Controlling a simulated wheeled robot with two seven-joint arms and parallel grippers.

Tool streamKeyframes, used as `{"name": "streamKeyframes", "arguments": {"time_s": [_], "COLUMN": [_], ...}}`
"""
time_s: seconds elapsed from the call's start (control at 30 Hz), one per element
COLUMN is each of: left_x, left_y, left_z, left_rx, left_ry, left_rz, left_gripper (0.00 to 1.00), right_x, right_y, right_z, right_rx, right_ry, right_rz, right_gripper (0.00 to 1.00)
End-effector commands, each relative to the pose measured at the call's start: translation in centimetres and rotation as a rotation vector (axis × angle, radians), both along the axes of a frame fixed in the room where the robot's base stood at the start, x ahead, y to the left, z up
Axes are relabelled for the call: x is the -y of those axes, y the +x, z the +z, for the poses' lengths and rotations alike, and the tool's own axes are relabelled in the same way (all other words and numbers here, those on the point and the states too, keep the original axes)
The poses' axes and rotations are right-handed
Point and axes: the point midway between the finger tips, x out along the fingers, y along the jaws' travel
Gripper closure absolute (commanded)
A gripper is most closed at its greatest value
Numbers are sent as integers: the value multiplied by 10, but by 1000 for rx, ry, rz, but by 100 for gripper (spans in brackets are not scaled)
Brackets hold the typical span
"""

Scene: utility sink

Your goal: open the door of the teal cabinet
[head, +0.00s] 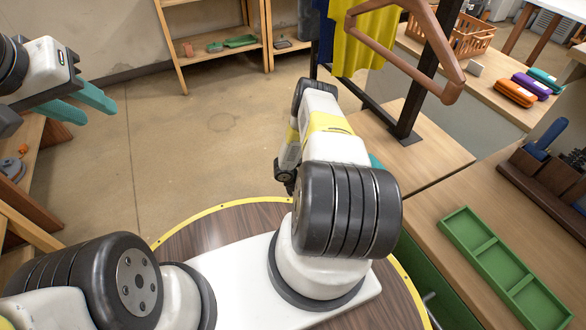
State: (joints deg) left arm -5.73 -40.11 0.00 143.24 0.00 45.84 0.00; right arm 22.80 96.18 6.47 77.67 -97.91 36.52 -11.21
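No teal cabinet can be made out for certain. A green panel (428,278) shows under the right-hand worktop, partly covered by my base, with a small metal handle at its lower edge. I cannot tell if it belongs to the cabinet. My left gripper (99,113) is at the upper left, with two teal fingers apart and nothing between them, over open floor. My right arm reaches forward in the middle. Its gripper is hidden behind the arm; a small teal patch beside the arm may be part of it, but I cannot tell.
A green divided tray (485,240) lies on the right worktop. A brown hanger (405,68) and a yellow cloth (361,40) hang from a black rack. An orange basket (472,38) stands behind. Wooden shelves (210,55) stand at the back. The floor at left-centre is clear.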

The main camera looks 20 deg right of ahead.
Motion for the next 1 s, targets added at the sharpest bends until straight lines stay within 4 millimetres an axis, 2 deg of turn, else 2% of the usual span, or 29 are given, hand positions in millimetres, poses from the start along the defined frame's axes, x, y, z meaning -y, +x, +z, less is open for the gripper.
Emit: {"name": "streamKeyframes", "arguments": {"time_s": [0.03,0.17,1.0], "left_x": [0,0,0], "left_y": [0,0,0], "left_z": [0,0,0], "left_rx": [0,0,0], "left_ry": [0,0,0], "left_rz": [0,0,0], "left_gripper": [64,64,64], "right_x": [0,0,0], "right_y": [0,0,0], "right_z": [0,0,0], "right_rx": [0,0,0], "right_ry": [0,0,0], "right_rz": [0,0,-1], "right_gripper": [75,100,100]}}
